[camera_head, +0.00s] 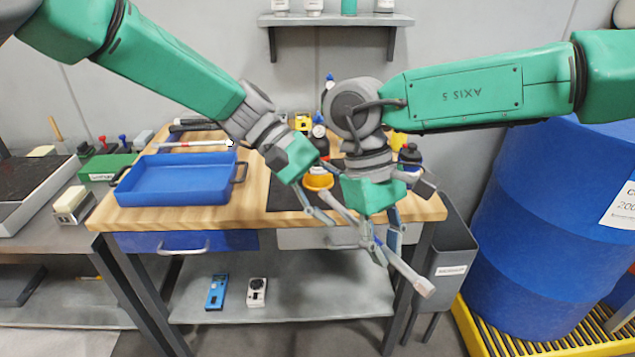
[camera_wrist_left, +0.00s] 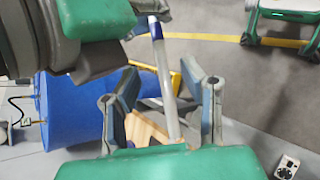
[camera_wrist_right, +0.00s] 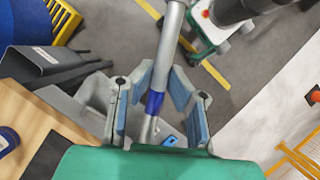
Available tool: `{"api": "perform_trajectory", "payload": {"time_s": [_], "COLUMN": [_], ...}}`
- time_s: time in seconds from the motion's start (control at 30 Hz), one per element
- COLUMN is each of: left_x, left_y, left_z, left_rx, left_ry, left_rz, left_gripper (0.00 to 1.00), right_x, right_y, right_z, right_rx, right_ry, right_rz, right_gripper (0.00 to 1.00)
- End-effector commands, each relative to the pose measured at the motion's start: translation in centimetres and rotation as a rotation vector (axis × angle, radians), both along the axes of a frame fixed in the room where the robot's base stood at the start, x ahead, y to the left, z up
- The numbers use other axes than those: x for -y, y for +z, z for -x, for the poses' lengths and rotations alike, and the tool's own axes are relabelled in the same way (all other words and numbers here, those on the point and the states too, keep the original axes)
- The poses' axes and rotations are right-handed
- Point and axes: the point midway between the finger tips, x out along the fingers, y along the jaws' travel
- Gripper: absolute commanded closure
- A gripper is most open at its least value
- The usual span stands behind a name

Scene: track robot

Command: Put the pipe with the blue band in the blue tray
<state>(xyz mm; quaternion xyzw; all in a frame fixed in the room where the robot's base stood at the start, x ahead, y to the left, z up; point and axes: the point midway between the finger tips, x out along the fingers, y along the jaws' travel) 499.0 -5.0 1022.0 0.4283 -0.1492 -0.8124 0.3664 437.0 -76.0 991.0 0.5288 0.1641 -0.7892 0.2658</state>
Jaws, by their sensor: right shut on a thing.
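The blue tray (camera_head: 170,192) sits on the left part of the wooden workbench and looks empty. My right gripper (camera_head: 378,243) is shut on the grey pipe (camera_head: 408,274), in front of the bench's right side. The pipe slants down to the right in the head view. Its blue band (camera_wrist_right: 154,103) shows between the right fingers in the right wrist view, and also in the left wrist view (camera_wrist_left: 155,27). My left gripper (camera_head: 322,210) is open by the pipe's upper-left end. In the left wrist view the pipe lies between its spread fingers (camera_wrist_left: 163,105).
A pipe with a red band (camera_head: 185,146) lies behind the tray. Bottles and an orange bowl (camera_head: 318,182) stand near my grippers on the bench. A grey bin (camera_head: 452,255) and a big blue drum (camera_head: 540,220) stand at the right.

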Motion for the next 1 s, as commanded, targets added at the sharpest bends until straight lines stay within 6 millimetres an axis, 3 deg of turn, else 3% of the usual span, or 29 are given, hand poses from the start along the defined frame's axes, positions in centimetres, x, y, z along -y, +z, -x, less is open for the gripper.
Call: {"api": "perform_trajectory", "payload": {"time_s": [0.3,0.73,0.77,0.83,0.87,0.97,1.0], "left_x": [3.5,4.2,4.2,4.2,4.2,4.2,4.2], "left_y": [-2.9,-3.4,-3.4,-3.4,-3.4,-3.4,-3.4], "left_z": [1.8,2.1,2.1,2.1,2.1,2.1,2.1], "left_rx": [-0.001,0.0,0.001,0.0,0.0,0.0,0.001], "left_ry": [-0.001,0.0,-0.001,0.0,0.0,0.0,0.0], "left_rz": [0.0,0.0,0.0,0.0,0.0,0.0,0.001], "left_gripper": [0.63,0.63,0.7,0.95,1.0,1.0,1.0], "right_x": [0.0,0.0,0.0,0.0,0.0,0.0,0.0], "right_y": [0.0,0.0,0.0,0.0,0.0,0.0,0.0], "right_z": [0.0,0.0,0.0,0.0,0.0,0.0,0.0], "right_rx": [0.001,0.001,0.001,0.001,0.001,0.001,0.001], "right_ry": [0.0,0.0,0.0,0.0,0.0,0.0,0.0], "right_rz": [-0.001,-0.001,-0.001,-0.001,-0.001,-0.001,-0.001], "right_gripper": [1.0,1.0,1.0,1.0,1.0,1.0,0.79]}}
